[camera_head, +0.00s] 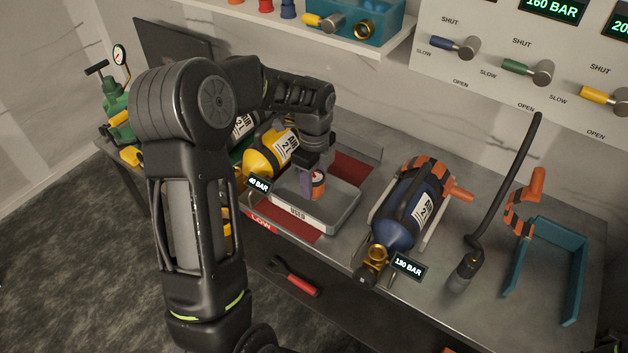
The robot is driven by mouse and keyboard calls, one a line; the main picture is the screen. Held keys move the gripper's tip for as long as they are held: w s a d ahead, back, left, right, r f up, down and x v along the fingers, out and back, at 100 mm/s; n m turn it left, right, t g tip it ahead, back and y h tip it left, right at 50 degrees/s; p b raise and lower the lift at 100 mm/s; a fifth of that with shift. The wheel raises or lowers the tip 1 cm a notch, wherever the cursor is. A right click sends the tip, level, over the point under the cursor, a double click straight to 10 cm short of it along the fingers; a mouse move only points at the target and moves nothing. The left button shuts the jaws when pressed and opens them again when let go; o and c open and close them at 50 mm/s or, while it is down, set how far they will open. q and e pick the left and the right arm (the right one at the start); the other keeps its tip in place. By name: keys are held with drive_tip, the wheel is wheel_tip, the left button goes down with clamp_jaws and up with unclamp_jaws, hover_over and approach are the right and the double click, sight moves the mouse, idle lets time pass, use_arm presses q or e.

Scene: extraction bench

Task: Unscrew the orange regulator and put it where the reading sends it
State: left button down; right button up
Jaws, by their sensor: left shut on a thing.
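My left gripper (313,177) points down over the grey tray marked USED (338,214). It is shut on a small orange part with a purple section (319,186), which looks like the orange regulator; the fingers hide much of it. I cannot tell whether it touches the tray floor. A yellow cylinder (262,161) lies left of the tray, partly behind my arm, with a 40 BAR display (258,185) near it. A blue cylinder (396,226) lies in a cradle at the right, with a brass valve (376,256) and a display (409,265) that seems to read 130 BAR. My right gripper is not in view.
A red mat marked LOW (290,228) lies under the tray. A black hose (503,185) and a teal bracket (571,238) stand at the right. A shelf (385,49) and a valve panel (428,22) are behind. A red-handled tool (303,287) is below the bench edge.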

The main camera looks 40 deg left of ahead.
use_arm(q)
drive_tip(key=shift+f, duration=0.35)
drive_tip(key=c, duration=0.7)
unclamp_jaws()
drive_tip(key=shift+o, duration=0.2)
drive_tip(key=shift+r, duration=0.1)
wheel_tip(320, 180, up, 8)
drive_tip(key=shift+f+b, duration=0.15)
drive_tip(key=shift+b, duration=0.4)
